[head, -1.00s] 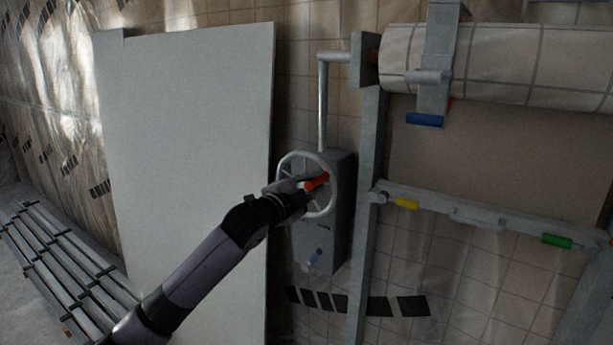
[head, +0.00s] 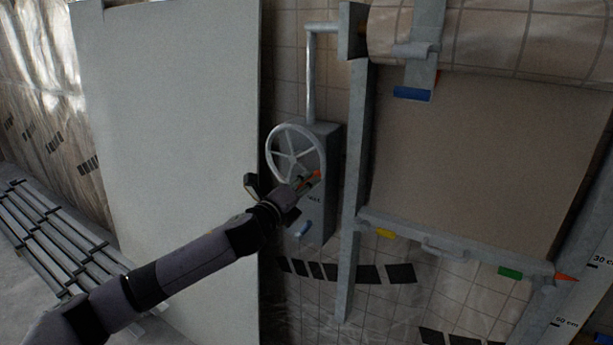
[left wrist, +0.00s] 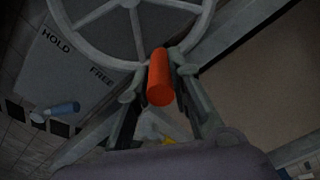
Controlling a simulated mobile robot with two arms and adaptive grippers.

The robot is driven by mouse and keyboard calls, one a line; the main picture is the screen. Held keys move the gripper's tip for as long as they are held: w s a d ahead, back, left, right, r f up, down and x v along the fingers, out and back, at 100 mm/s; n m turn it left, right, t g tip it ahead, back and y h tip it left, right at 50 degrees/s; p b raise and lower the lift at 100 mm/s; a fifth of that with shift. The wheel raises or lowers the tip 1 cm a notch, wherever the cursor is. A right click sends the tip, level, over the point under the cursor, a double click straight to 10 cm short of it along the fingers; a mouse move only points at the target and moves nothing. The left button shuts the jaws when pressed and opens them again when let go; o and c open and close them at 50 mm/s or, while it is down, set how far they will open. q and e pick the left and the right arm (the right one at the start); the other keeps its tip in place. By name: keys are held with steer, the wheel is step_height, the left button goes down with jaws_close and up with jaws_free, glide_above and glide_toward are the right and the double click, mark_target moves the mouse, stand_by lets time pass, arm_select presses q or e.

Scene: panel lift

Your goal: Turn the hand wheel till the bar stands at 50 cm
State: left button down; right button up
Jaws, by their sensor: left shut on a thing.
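The spoked hand wheel (head: 295,154) is on a grey box (head: 322,150) on the wall. Its orange handle (head: 312,175) is at the wheel's lower right. My left gripper (head: 306,182) is shut on this handle. In the left wrist view, the orange handle (left wrist: 159,78) is between the two fingers. The grey bar (head: 460,245), with yellow and green grips, hangs under a tan sheet (head: 465,160). Its red pointer (head: 566,277) is near the scale (head: 590,284), a little below the 30 cm mark and above 50 cm. My right gripper is not in view.
A blue-ended lever (head: 302,229) is on the box below the wheel. The left wrist view shows HOLD and FREE labels above it. A large pale panel (head: 170,140) stands left of the box. A rack of rods (head: 50,240) lies at far left.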

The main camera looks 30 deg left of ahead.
arm_select(q)
steer(key=a+f+m, duration=0.4)
steer(key=f+m, duration=0.1)
steer(key=m, duration=0.5)
steer(key=shift+w+a+p, duration=0.2)
steer(key=shift+a+p, duration=0.1)
steer(key=shift+a, duration=0.05)
steer(key=shift+r, duration=0.1)
steer(key=c, duration=1.4)
jaws_free()
steer(key=shift+a, duration=0.15)
steer(key=shift+c, duration=0.2)
steer(key=shift+d, duration=0.25)
